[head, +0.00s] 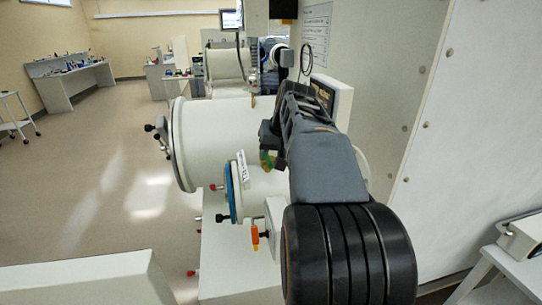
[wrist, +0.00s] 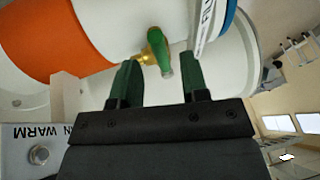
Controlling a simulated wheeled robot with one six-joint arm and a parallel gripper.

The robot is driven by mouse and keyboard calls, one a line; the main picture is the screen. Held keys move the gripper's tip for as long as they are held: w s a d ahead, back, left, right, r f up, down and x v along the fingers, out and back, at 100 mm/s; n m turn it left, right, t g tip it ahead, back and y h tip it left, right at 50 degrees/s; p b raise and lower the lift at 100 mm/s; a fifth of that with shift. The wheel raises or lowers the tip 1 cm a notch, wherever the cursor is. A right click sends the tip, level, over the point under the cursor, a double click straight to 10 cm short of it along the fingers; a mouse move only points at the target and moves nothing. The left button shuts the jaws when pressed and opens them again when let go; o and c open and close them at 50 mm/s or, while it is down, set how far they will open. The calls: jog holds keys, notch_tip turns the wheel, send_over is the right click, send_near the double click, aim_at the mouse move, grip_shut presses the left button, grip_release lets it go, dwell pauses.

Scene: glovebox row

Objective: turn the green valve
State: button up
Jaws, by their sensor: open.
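The green valve (wrist: 157,48) has a green lever handle on a brass fitting beside a white cylinder, at the upper middle of the wrist view. In the head view a small bit of green valve (head: 267,161) shows just below my gripper (head: 269,143), and the arm hides part of it. In the wrist view my gripper (wrist: 164,70) is open, with one green finger on each side of the handle. The handle's lower end reaches into the gap between the fingertips. I see no clear contact with either finger.
A white tag (wrist: 208,25) with lettering hangs close to the right finger; a blue-rimmed port (head: 231,192) is beside it. A large white chamber (head: 220,135) lies behind. An orange handle (head: 255,238) sits lower down. A white panel (head: 480,130) stands right; open floor lies left.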

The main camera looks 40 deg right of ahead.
jog(key=shift+x, duration=0.85)
jog(key=shift+c, duration=0.2)
grip_shut()
